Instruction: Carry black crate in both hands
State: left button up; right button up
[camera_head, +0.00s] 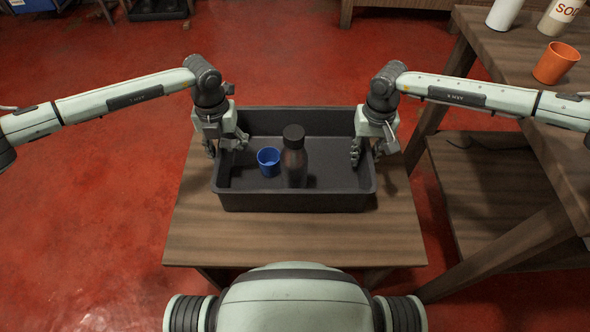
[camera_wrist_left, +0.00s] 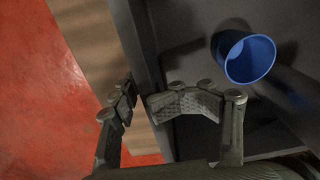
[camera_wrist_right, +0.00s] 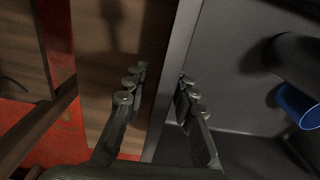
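The black crate (camera_head: 296,201) sits on a small wooden table, with a blue cup (camera_head: 268,162) and a dark bottle with a black cap (camera_head: 295,160) standing inside. My left gripper (camera_head: 226,146) is open at the crate's left wall, one finger outside and one inside. The left wrist view shows the wall (camera_wrist_left: 136,40) running between these fingers (camera_wrist_left: 138,100). My right gripper (camera_head: 367,154) is open at the right wall. In the right wrist view its fingers (camera_wrist_right: 160,80) stand either side of the wall (camera_wrist_right: 183,40), with a gap showing.
The small table (camera_head: 290,240) has bare wood in front of the crate. Red floor (camera_head: 100,220) is open at the left.

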pick_arm(q)
notch_tip(320, 180, up, 8)
jog(key=shift+r, duration=0.25)
pick_arm(e)
notch_tip(320, 180, up, 12)
dwell(0.4)
dwell(0.4)
